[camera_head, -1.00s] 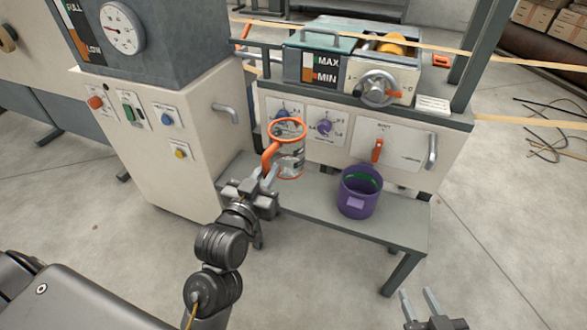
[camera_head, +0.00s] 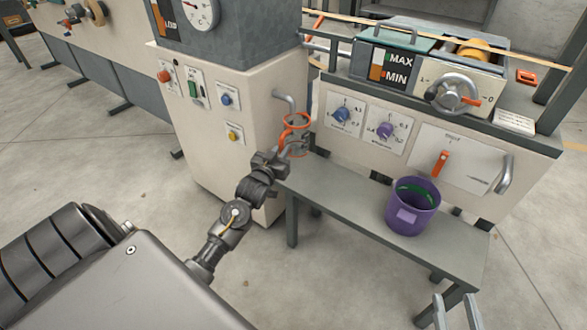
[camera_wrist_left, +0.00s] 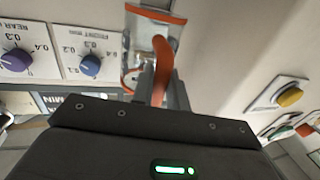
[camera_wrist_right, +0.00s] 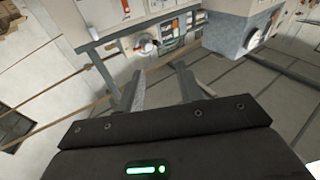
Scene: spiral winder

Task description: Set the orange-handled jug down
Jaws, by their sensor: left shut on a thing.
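The clear jug with an orange rim and handle (camera_head: 299,122) is at the left end of the grey bench (camera_head: 345,192), close to the cream cabinet. My left gripper (camera_head: 284,152) is shut on its orange handle, which also shows between the fingers in the left wrist view (camera_wrist_left: 162,62). The jug looks roughly upright; I cannot tell whether its base touches the bench. My right gripper (camera_head: 456,312) is low at the right, with its fingers apart and empty, as the right wrist view (camera_wrist_right: 160,88) also shows.
A purple bucket (camera_head: 412,212) stands on the bench's right part; bare bench lies between it and the jug. The cream cabinet (camera_head: 215,145) and its grey bent handle (camera_head: 286,100) are close to the jug. The winder panel (camera_head: 400,135) rises behind the bench.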

